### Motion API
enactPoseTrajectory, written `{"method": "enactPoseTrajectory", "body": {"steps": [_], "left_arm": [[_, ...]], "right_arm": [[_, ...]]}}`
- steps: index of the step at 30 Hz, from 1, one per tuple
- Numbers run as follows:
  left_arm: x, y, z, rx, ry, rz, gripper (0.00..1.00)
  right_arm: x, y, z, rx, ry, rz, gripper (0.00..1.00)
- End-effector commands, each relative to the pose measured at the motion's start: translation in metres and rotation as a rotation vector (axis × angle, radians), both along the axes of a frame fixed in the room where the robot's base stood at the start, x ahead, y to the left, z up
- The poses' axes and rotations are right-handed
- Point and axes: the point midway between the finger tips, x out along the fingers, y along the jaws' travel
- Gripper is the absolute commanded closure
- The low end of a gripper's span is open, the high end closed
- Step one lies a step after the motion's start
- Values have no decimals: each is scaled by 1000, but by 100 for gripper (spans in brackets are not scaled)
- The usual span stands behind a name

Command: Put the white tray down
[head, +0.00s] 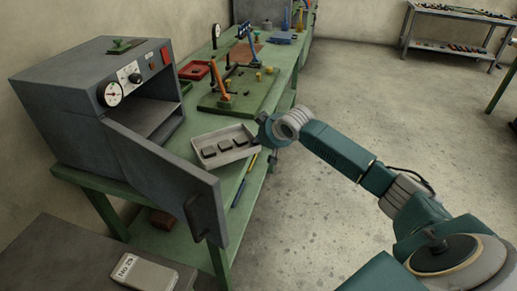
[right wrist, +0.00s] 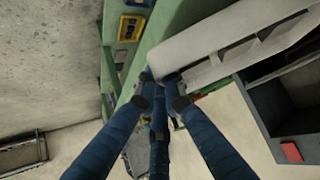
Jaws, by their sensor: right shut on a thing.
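The white tray (head: 197,140) is in the head view over the green bench, right of the oven's open door, with three dark grey blocks in it. My right gripper (head: 262,140) is shut on the tray's right end. In the right wrist view the blue fingers (right wrist: 162,84) meet at the edge of the white tray (right wrist: 215,40), whose long pale wall runs up to the right. I cannot tell whether the tray's underside touches the bench. My left gripper is not in view.
The grey oven (head: 75,100) stands on the green bench (head: 180,206) with its door (head: 165,175) open beside the tray. A blue pen (head: 238,193) and a yellow pen lie in front of the tray. A green fixture plate (head: 222,108) with orange-handled clamps is behind it.

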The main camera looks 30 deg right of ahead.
Motion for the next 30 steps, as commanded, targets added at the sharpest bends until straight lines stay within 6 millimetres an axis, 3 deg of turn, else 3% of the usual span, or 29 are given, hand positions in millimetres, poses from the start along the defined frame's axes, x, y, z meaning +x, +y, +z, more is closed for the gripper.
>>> {"method": "enactPoseTrajectory", "body": {"steps": [6,20,21,23,30], "left_arm": [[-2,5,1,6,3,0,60],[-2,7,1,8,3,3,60],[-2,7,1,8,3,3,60],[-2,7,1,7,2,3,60],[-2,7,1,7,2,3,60]], "right_arm": [[0,0,-32,2,2,-1,100],[0,0,-40,1,0,0,100],[-1,0,-42,0,4,-1,84],[-1,0,-42,-1,4,0,73],[-1,0,-42,0,4,1,73]]}}
